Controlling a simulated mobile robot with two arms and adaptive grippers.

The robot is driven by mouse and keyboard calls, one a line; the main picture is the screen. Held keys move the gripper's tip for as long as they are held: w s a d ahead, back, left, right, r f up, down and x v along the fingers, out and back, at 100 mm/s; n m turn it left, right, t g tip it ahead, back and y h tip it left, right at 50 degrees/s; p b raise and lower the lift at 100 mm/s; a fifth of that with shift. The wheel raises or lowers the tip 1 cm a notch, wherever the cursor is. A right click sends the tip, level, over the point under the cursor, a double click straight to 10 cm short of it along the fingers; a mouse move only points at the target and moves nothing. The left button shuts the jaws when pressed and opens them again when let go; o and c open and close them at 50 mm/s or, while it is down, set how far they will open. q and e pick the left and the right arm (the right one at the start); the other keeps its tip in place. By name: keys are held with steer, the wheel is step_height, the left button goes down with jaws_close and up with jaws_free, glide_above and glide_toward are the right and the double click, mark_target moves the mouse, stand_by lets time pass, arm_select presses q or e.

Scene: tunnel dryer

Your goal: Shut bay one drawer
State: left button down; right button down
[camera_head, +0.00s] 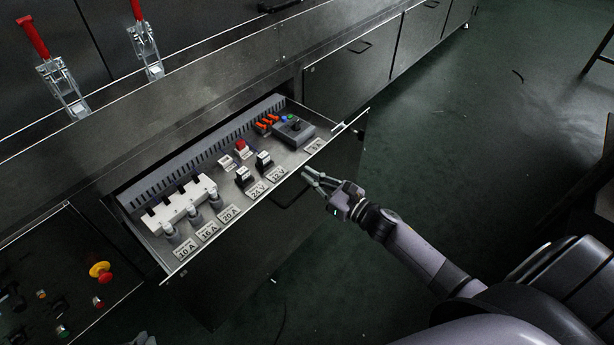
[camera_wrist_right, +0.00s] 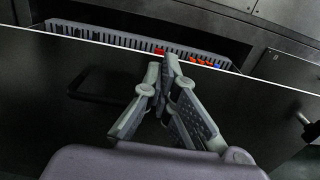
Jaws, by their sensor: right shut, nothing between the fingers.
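The bay one drawer is most likely the open drawer (camera_head: 262,215) in the head view. It is pulled well out of the dark cabinet, and its contents show from above. Its dark front panel (camera_wrist_right: 60,105) fills much of the right wrist view, with a dark bar handle (camera_wrist_right: 95,85) on it. My right gripper (camera_head: 308,177) is shut and empty, with its fingertips (camera_wrist_right: 172,70) close to the upper part of the front. I cannot tell if they touch it. A grey tip at the bottom left edge may be my left gripper (camera_head: 141,339); its fingers are not clear.
The drawer holds labelled fuses, a white block (camera_head: 185,205), switches and a grey joystick box (camera_head: 294,129). A control panel with a yellow and red knob (camera_head: 100,271) lies at left. Red-handled clamps (camera_head: 60,75) stand on the cabinet top. Green floor (camera_head: 450,130) is open at right.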

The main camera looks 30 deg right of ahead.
arm_select(q)
steer(key=shift+w+d+r, duration=0.15)
steer(key=shift+w+r, duration=0.05)
steer(key=shift+w, duration=0.25)
arm_select(e)
steer(key=shift+w+a, duration=0.3)
steer(key=shift+w, duration=0.35)
arm_select(q)
steer(key=shift+w+t, duration=0.1)
steer(key=shift+t, duration=0.2)
arm_select(e)
steer(key=shift+w, duration=0.1)
